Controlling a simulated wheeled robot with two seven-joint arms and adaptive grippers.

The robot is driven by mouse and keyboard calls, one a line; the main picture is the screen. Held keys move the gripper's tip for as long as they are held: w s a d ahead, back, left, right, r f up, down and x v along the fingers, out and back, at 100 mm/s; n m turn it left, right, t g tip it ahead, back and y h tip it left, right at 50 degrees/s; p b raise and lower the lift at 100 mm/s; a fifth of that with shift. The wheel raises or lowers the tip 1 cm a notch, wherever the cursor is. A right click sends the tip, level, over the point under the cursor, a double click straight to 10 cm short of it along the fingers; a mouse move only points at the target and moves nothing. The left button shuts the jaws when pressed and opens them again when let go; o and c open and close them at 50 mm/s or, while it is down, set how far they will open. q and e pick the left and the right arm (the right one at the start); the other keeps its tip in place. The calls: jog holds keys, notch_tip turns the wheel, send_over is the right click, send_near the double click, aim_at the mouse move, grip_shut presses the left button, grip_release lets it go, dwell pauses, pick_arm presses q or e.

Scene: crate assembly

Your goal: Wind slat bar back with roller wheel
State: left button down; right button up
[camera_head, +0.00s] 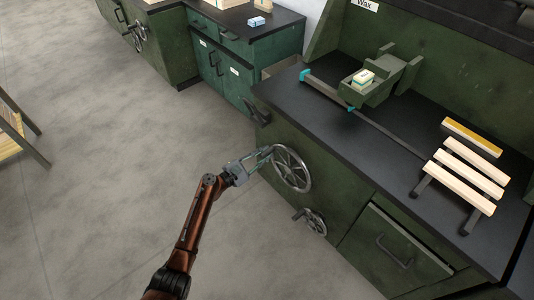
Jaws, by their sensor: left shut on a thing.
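A large spoked wheel (305,171) stands on the green front of the counter unit. My left gripper (266,155) reaches it from the left and is shut at the wheel's left side, by its rim or handle; which of the two I cannot tell. A smaller spoked wheel (316,224) sits below it. I cannot tell which wheel is the roller wheel. On the countertop at right, several pale wooden slats (469,167) lie across dark supports. A long dark bar (385,131) runs from them towards the upper left. My right gripper is not in view.
A green holder (367,88) with a small pale block (363,78) stands by the bar, below a "Wax" label. A drawer handle (392,252) juts from the unit's front. Another green cabinet (228,67) stands behind. The grey floor (110,150) at left is mostly clear.

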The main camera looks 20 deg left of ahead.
pick_arm(q)
jog(key=shift+w+a+f+n, duration=0.15)
jog(key=shift+a+f+n, duration=0.15)
jog(key=shift+f+n, duration=0.35)
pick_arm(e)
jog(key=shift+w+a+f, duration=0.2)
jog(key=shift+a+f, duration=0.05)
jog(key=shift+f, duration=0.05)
pick_arm(q)
jog(key=c, duration=1.8)
grip_release()
jog(key=shift+o, duration=0.2)
jog(key=shift+f, duration=0.1)
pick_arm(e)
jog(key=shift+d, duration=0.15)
pick_arm(q)
jog(key=v, duration=1.2)
